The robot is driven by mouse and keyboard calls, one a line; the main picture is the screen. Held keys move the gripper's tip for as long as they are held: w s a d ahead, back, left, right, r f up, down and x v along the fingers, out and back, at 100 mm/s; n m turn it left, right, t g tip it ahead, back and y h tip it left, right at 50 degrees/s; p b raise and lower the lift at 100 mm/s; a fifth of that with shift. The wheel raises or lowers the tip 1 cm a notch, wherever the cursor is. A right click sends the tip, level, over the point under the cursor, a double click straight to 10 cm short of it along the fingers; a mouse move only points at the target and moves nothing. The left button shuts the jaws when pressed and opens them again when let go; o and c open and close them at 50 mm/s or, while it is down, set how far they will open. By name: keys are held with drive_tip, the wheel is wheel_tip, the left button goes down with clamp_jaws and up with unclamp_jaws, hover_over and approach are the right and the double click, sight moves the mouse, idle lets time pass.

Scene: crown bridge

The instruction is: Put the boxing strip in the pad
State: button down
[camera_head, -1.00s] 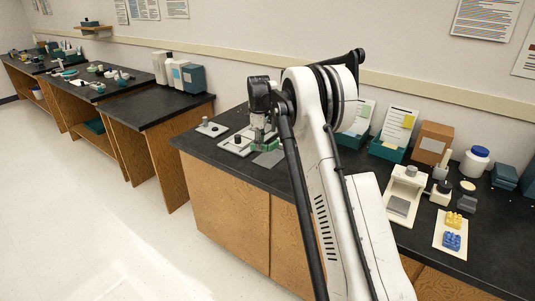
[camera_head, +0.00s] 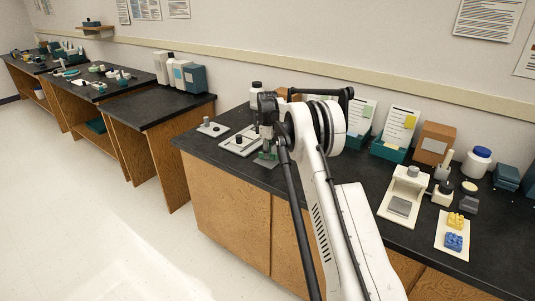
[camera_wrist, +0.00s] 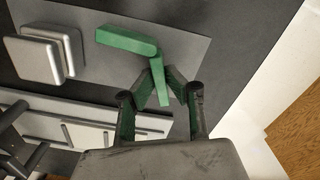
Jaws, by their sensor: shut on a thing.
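A bent green strip (camera_wrist: 128,41), which looks like the boxing strip, shows in the wrist view. Its one leg runs down between the fingers of my gripper (camera_wrist: 160,84), which is shut on it. Its other leg reaches left over a flat grey sheet (camera_wrist: 196,48), which may be the pad. I cannot tell whether the strip touches the sheet. In the head view my gripper (camera_head: 268,152) is low over the left part of the near bench, and the strip is too small there to make out clearly.
Silver blocks (camera_wrist: 38,57) stand at the sheet's left, with a pale slotted plate (camera_wrist: 75,122) below. The bench edge lies close at right. In the head view, a white stand (camera_head: 405,190) and a card with yellow and blue pieces (camera_head: 451,250) are farther right.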

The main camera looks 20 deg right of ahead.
drive_tip(key=shift+f, duration=0.1)
drive_tip(key=c, duration=1.8)
unclamp_jaws()
drive_tip(key=shift+o, duration=0.2)
